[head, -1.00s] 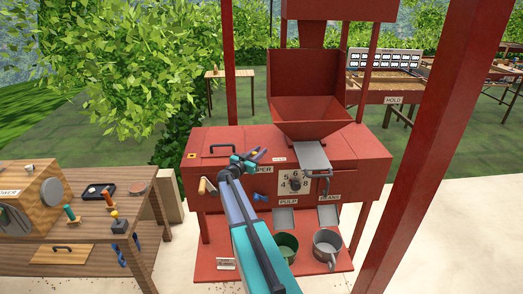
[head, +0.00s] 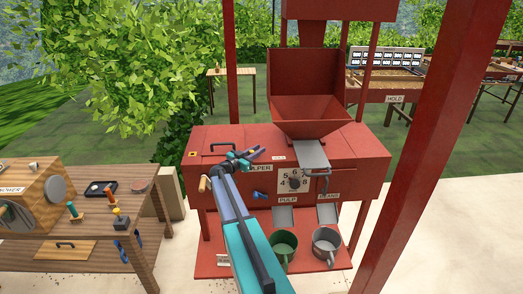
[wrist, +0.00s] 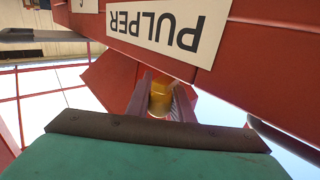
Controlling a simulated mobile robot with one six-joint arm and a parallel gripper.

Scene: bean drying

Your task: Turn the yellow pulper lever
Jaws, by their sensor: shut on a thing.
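The red pulper machine (head: 340,160) stands ahead in the head view. Its white PULPER label (wrist: 165,30) shows upside down in the wrist view. My gripper (head: 247,155) is at the machine's top front edge, near that label. In the wrist view, a yellow lever grip (wrist: 159,99) sits between the two fingers of my gripper (wrist: 160,104), which are shut on it. In the head view my own arm and gripper hide the yellow lever.
A number dial (head: 295,183) and a blue knob (head: 260,195) are on the machine front. A green pot (head: 284,246) and a grey pot (head: 326,244) stand below. A red post (head: 425,130) rises at right, and a wooden table (head: 90,225) stands left.

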